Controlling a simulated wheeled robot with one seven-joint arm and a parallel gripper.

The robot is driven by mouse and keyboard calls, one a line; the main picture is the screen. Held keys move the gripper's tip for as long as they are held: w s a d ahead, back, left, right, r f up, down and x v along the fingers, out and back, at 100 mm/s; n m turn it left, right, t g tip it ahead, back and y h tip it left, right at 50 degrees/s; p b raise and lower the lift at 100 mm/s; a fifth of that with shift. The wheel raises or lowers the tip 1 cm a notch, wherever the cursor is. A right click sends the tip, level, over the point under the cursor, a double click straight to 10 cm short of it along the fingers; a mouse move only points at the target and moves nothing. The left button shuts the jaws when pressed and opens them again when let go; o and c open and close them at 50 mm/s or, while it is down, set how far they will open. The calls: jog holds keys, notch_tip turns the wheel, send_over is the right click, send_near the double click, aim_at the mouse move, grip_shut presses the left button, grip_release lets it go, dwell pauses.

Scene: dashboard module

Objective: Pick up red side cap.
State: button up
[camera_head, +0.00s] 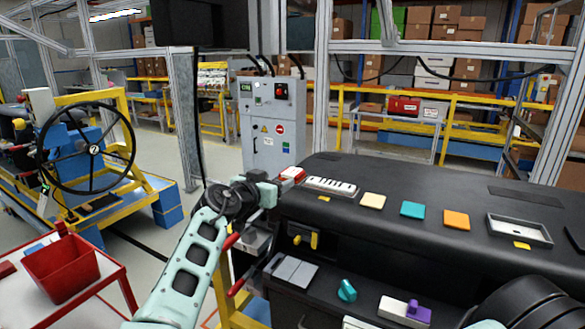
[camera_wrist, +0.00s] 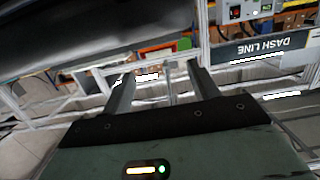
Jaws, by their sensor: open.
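A small red piece with a pale lower edge, which looks like the red side cap (camera_head: 293,173), is at the left end of the black dashboard (camera_head: 420,205) in the head view. My gripper (camera_head: 279,183) is beside that end, very close to the red piece; I cannot tell whether they touch. In the wrist view my gripper (camera_wrist: 160,78) shows two fingers spread apart with nothing held between them. The red piece is not clearly visible there.
A white slotted panel (camera_head: 330,187), cream, teal (camera_head: 412,209) and orange (camera_head: 456,219) squares and a grey tray (camera_head: 519,230) lie along the dashboard top. A teal knob (camera_head: 347,290) sits lower down. A red bin (camera_head: 62,268) stands on a table at left.

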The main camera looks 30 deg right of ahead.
aim_at(289, 174)
jog(key=shift+p+x, duration=0.4)
jog(key=shift+x, duration=0.8)
jog(key=p+x, duration=0.4)
jog(key=shift+d+r, duration=0.2)
jog(key=shift+d, duration=0.05)
jog(key=shift+w+d+f, duration=0.25)
jog(key=shift+f, duration=0.05)
jog(key=c, duration=0.6)
